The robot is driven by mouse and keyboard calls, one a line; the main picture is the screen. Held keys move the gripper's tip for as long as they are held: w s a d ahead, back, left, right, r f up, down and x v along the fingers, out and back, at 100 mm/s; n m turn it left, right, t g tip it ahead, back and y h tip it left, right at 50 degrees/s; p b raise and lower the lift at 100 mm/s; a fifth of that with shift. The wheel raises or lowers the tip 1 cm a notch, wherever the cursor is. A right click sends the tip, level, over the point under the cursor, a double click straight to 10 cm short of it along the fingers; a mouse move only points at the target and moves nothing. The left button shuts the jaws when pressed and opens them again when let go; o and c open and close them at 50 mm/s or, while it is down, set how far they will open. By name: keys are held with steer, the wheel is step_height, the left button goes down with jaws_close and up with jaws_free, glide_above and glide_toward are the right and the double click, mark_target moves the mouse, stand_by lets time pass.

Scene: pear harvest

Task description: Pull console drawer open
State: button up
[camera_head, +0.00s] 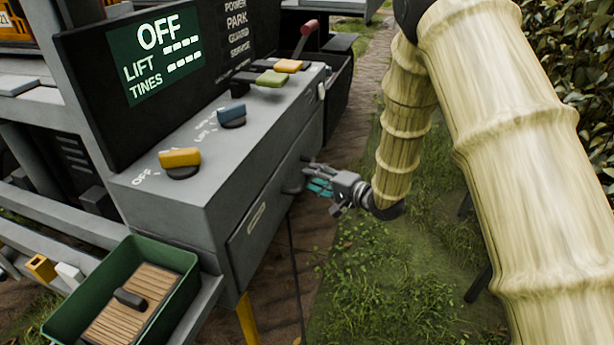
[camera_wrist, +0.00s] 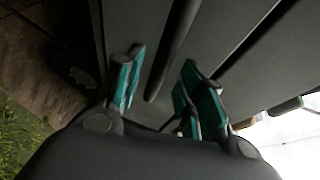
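The grey console (camera_head: 230,165) stands left of centre in the head view. Its drawer front (camera_head: 262,205) is on the side facing my arm and looks flush with the console. The drawer's dark bar handle (camera_head: 292,189) sticks out near the gripper tips. In the wrist view the handle (camera_wrist: 172,50) runs as a long dark bar between my teal fingers. My gripper (camera_head: 312,182) is at the drawer front, and in the wrist view (camera_wrist: 160,88) its fingers are spread on either side of the bar with gaps visible. The fingertips' exact depth past the handle is unclear.
Knobs, including a yellow one (camera_head: 180,158) and a blue one (camera_head: 232,115), sit on the console top below a dark display (camera_head: 155,52) reading OFF. A green tray (camera_head: 185,262) stands at lower left. Grass (camera_head: 390,270) and paving lie open beside the drawer.

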steer(key=shift+x, duration=1.7)
jaws_close()
